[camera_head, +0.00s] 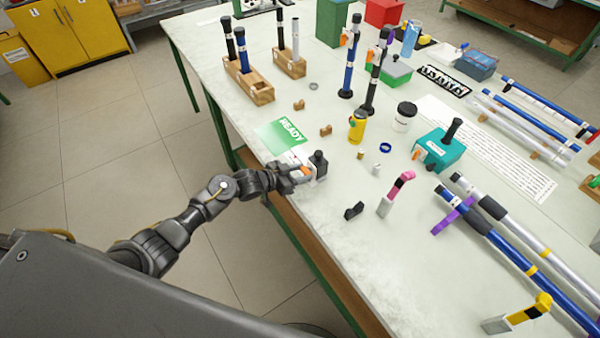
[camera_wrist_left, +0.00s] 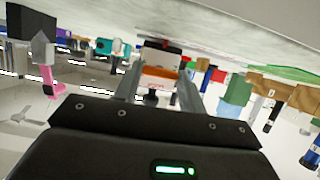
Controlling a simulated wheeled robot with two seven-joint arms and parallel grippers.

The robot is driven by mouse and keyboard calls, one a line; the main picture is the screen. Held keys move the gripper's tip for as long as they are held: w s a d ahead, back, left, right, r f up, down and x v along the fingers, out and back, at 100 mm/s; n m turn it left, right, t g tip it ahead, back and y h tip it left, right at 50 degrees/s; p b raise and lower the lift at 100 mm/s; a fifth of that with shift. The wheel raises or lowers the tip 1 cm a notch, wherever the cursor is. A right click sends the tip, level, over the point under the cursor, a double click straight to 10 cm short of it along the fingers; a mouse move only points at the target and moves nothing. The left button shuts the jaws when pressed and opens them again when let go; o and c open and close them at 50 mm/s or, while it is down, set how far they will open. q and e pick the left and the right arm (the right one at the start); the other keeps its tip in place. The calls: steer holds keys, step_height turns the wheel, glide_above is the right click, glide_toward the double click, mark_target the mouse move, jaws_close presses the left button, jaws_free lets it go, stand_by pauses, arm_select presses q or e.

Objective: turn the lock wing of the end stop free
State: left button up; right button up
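The end stop is a small pale block with a black knob (camera_head: 319,160) near the table's left edge. Its orange lock wing (camera_head: 305,170) faces my left gripper (camera_head: 297,175). In the left wrist view the orange wing (camera_wrist_left: 160,73) sits between my two fingers (camera_wrist_left: 160,88), with the end stop's pale body (camera_wrist_left: 162,56) behind it. The fingers stand apart, one on each side of the wing. I cannot make out whether they touch it. My right gripper is in neither view.
A green READY card (camera_head: 282,136) lies just beyond the left gripper. A small black piece (camera_head: 354,210) and a pink-topped stop (camera_head: 398,190) stand to the right. Wooden rod holders (camera_head: 248,85), a yellow bottle (camera_head: 357,127) and a teal box (camera_head: 438,150) are further off.

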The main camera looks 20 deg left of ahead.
arm_select(q)
steer(key=o, duration=0.4)
steer(key=shift+o, duration=0.2)
steer(key=b+v, duration=0.1)
steer(key=v, duration=0.9)
steer(key=shift+s+a+r, duration=0.2)
steer(key=shift+s, duration=0.1)
